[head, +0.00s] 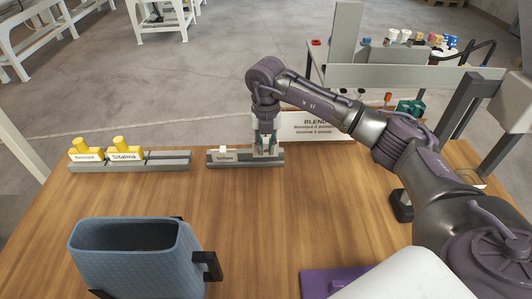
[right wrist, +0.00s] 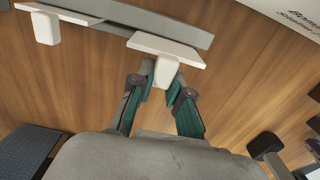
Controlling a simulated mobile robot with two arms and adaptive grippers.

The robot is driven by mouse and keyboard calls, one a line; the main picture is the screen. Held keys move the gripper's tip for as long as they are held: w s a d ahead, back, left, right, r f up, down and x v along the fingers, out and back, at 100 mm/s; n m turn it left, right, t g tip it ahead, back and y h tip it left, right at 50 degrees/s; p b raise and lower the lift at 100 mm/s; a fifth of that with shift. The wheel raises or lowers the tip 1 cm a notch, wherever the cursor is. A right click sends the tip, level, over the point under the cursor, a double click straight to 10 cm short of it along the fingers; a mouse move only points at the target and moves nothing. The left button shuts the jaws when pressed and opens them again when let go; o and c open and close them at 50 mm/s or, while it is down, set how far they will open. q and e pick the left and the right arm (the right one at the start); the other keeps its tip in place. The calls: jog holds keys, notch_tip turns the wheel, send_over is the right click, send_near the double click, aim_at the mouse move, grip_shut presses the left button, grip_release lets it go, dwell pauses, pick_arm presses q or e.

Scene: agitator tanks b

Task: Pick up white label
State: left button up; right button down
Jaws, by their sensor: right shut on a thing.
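A white label (right wrist: 185,52) with a blocky white grip is at the grey rail in the right wrist view. My right gripper (right wrist: 163,78) is shut on its grip, with green-padded fingers on both sides. In the head view my right gripper (head: 266,147) is at the right part of the short grey rail (head: 232,163), and its fingers mostly hide the held label. A second white label (head: 225,156) stands on the same rail to the left; it also shows in the right wrist view (right wrist: 47,24). My left gripper is not in view.
Two yellow labels (head: 124,152) stand on another rail at the left. A blue bin (head: 135,262) with black handles stands at the front left. The wooden table (head: 270,220) is clear in the middle.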

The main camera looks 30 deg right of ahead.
jog(key=s+d+r+b, duration=0.2)
jog(key=s+d+r, duration=0.3)
jog(key=s+r, duration=0.3)
jog(key=s, duration=0.2)
jog(key=shift+s+r+b, duration=0.15)
jog(key=shift+s+b, duration=0.15)
